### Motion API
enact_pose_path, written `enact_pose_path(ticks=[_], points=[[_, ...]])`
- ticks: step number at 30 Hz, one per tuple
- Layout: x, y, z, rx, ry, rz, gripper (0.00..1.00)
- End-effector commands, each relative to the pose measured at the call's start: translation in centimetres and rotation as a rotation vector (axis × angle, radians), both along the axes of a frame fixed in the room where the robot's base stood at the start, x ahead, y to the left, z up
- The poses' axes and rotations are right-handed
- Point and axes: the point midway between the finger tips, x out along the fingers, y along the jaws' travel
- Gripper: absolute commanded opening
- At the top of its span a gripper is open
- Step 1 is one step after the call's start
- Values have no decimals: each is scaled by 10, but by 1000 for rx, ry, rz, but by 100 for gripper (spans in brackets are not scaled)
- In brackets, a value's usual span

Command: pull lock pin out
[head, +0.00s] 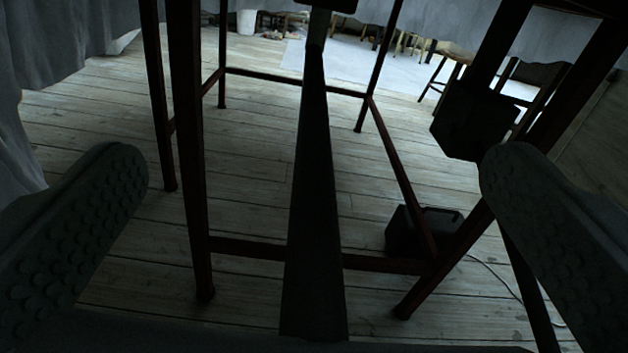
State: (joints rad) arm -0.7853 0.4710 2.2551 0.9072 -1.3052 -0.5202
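My gripper (315,165) is wide open. Its two dark, studded fingers stand far apart at the left and right sides of the head view. A long dark bar (316,215) runs up the middle between them, wide at the bottom and narrow at the top, to a dark piece (332,4) at the top edge. I cannot tell what the bar is or how far it is from the fingers. I cannot make out a lock pin in this dim view.
A dark red frame (196,180) with legs and low crossbars stands on the plank floor (100,90). A black box (410,236) with a cable sits by its right leg. Grey cloth (40,60) hangs at left. Stools (440,75) stand farther back.

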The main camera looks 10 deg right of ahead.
Motion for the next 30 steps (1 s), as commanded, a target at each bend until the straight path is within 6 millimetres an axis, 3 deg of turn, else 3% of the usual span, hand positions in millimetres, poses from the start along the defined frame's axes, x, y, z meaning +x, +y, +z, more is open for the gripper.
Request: enact_pose_path(ticks=[1,9,16,24,30], points=[[0,0,0,0,0,0,92],[0,0,0,0,0,0,42],[0,0,-9,-1,1,0,42],[0,0,-41,-1,1,0,42],[-1,0,-45,0,1,0,42]])
